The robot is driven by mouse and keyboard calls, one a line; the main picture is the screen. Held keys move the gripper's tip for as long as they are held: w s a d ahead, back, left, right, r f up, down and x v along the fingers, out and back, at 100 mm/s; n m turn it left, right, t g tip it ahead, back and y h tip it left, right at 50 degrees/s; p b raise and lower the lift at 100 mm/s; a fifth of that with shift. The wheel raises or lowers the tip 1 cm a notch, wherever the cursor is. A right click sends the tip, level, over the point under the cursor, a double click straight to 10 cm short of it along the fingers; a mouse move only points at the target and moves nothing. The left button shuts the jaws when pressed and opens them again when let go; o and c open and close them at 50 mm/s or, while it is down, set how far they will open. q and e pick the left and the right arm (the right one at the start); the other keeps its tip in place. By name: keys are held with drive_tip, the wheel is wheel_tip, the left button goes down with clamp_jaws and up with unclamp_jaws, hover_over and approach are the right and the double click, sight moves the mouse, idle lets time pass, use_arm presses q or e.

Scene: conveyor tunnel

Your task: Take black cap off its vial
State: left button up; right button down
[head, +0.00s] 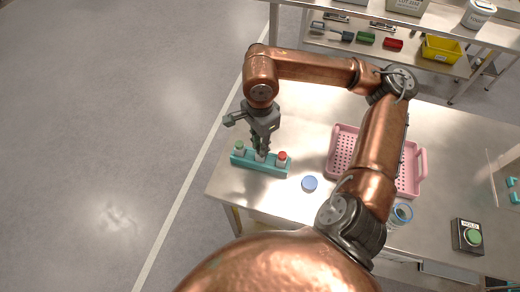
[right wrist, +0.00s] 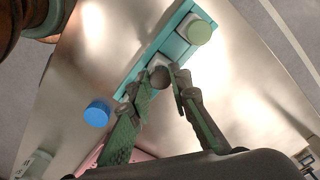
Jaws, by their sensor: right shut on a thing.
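A teal rack (head: 262,168) stands on the table and holds vials in a row. A vial with a green cap (head: 240,146) is at its left end and one with a red cap (head: 282,156) is at its right end. My right gripper (head: 261,150) points down over the middle vial (head: 260,157). In the right wrist view its fingers (right wrist: 160,82) are shut on the dark, round black cap (right wrist: 159,76). The green cap (right wrist: 199,32) is just beyond. The red cap does not show there. My left gripper is in neither view.
A blue round cap (head: 309,183) lies on the table right of the rack. A pink basket (head: 341,143) stands farther right, partly behind my arm. A clear jar (head: 400,214) and a box with a green button (head: 468,236) are at the right. A shelf (head: 330,46) runs behind.

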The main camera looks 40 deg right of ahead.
drive_tip(key=n+b, duration=0.1)
drive_tip(key=n, duration=0.2)
drive_tip(key=shift+f, duration=0.1)
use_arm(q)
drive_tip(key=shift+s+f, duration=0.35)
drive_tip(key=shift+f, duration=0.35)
use_arm(e)
drive_tip(key=shift+n, duration=1)
drive_tip(key=n+b, duration=0.1)
drive_tip(key=n, duration=0.2)
drive_tip(key=shift+n+b, duration=0.3)
drive_tip(key=shift+b, duration=0.1)
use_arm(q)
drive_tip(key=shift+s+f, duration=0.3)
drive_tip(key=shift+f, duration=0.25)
use_arm(e)
drive_tip(key=shift+r, duration=0.2)
use_arm(q)
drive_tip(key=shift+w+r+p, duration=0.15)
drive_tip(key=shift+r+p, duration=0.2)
drive_tip(key=shift+p, duration=0.15)
use_arm(e)
drive_tip(key=shift+r, duration=0.55)
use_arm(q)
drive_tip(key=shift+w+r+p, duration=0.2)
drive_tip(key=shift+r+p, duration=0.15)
use_arm(e)
drive_tip(key=shift+r, duration=0.65)
